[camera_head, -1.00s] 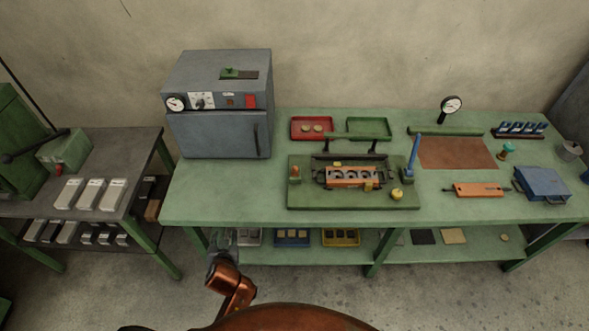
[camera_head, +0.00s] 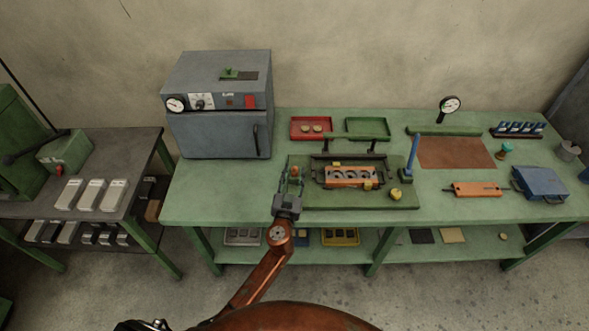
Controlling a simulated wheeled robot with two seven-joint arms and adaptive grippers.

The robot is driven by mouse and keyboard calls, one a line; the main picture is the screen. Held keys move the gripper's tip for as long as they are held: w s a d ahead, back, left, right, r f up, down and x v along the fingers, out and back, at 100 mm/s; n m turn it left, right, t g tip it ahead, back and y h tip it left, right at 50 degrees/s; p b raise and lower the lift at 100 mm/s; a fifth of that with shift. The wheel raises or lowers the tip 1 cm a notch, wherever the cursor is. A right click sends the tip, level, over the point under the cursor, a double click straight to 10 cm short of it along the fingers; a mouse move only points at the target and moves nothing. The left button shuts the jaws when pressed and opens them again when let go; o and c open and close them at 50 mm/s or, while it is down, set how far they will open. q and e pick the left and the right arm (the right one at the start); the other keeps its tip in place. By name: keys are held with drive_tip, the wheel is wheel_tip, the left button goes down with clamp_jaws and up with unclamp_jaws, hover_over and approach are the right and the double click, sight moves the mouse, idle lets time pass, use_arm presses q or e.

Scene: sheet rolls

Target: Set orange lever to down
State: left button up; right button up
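The small orange lever (camera_head: 295,171) stands at the left end of the green fixture plate (camera_head: 340,202) on the workbench. I cannot tell its exact setting at this size. My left gripper (camera_head: 291,178) reaches over the front edge of the bench. Its fingers are spread apart, with their tips close to the lever, which shows between them. I cannot tell whether they touch it. The lower part of the lever is partly hidden by the gripper. My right gripper is not in view.
An orange block (camera_head: 351,176) sits in the fixture right of the lever. A blue upright handle (camera_head: 411,158) and a yellow knob (camera_head: 395,194) are farther right. A grey oven (camera_head: 215,130) stands at the left. Red (camera_head: 302,137) and green (camera_head: 375,135) trays lie behind.

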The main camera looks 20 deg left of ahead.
use_arm(q)
drive_tip(key=shift+w+a, duration=0.15)
drive_tip(key=shift+w, duration=0.8)
drive_tip(key=shift+c, duration=0.3)
clamp_jaws()
